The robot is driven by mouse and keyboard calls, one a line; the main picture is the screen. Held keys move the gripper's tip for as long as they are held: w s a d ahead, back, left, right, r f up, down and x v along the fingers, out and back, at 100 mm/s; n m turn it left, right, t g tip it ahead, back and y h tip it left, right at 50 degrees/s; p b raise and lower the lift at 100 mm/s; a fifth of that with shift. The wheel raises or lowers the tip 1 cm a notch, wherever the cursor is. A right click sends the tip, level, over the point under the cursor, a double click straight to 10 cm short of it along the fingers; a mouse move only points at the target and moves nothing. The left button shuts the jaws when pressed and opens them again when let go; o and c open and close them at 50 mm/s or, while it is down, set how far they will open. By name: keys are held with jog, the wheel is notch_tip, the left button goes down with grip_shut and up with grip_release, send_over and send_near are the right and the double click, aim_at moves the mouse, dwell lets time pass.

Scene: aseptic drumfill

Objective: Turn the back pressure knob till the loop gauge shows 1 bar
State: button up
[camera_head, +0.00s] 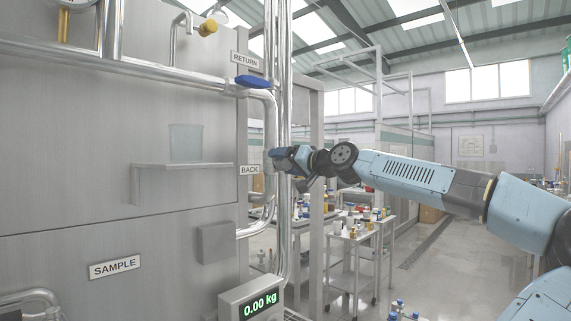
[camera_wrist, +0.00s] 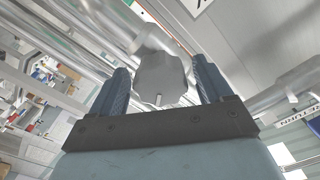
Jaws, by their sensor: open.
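The back pressure knob (camera_wrist: 160,78) is a grey, lobed knob with a small pale pointer, on a pipe fitting in the wrist view. My gripper (camera_wrist: 160,64) is open, with one dark blue finger on each side of the knob. Gaps show between knob and fingers, and I cannot tell how deep it sits between them. In the head view my gripper (camera_head: 275,154) is at the pipe beside the BACK label (camera_head: 250,170) and hides the knob. A gauge (camera_head: 77,3) is cut off at the top left; its reading cannot be seen.
A blue valve handle (camera_head: 253,82) sits on the pipe above, by the RETURN label (camera_head: 244,60). Vertical steel pipes (camera_head: 285,235) run close to my gripper. A shelf (camera_head: 185,166) holds a clear beaker (camera_head: 186,142). A scale display (camera_head: 260,304) reads 0.00 kg. Carts stand behind.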

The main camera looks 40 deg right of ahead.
jog(key=s+d, duration=0.1)
jog(key=s, duration=1.2)
jog(key=shift+s, duration=0.4)
